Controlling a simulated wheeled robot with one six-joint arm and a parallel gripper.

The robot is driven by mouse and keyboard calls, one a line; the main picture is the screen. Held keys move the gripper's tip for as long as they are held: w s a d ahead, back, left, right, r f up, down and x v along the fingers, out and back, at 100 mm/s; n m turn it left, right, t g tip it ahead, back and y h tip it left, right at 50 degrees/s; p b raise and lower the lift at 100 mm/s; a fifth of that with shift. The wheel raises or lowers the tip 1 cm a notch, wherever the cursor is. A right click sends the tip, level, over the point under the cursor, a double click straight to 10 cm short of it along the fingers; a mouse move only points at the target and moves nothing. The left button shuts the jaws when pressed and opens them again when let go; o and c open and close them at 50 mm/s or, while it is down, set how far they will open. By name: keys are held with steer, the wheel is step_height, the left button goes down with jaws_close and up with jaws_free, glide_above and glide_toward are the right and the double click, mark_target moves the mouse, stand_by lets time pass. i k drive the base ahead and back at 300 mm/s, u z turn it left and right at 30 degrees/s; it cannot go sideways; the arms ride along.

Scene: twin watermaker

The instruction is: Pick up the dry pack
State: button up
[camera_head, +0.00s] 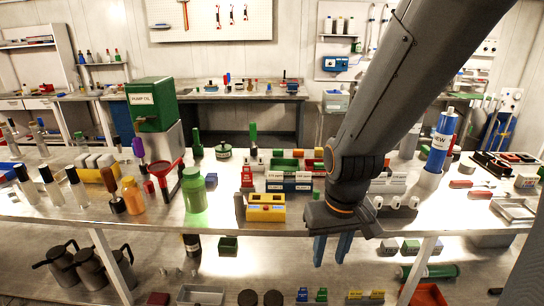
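My gripper (332,250) hangs at the front edge of the steel bench (230,235), right of centre, with its blue fingers pointing down. The fingers stand apart with a gap between them, and nothing shows in it. I cannot make out which thing is the dry pack; no label that I can read names it. Small boxes that it could be among stand on the lower shelf: a grey one with a green part (388,246) to the right of my gripper, and a green box (228,245) to its left.
A yellow holder (266,208), a green jar (194,190) and an orange bottle (132,195) stand near the bench front. A blue-and-white NEW cylinder (441,142) stands right of my arm. Dark jugs (90,268) and a white tray (202,295) are on the lower shelf.

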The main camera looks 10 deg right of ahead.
mark_target(297, 152)
steer(key=u, duration=0.15)
steer(key=i, duration=1.05)
steer(key=z, duration=0.5)
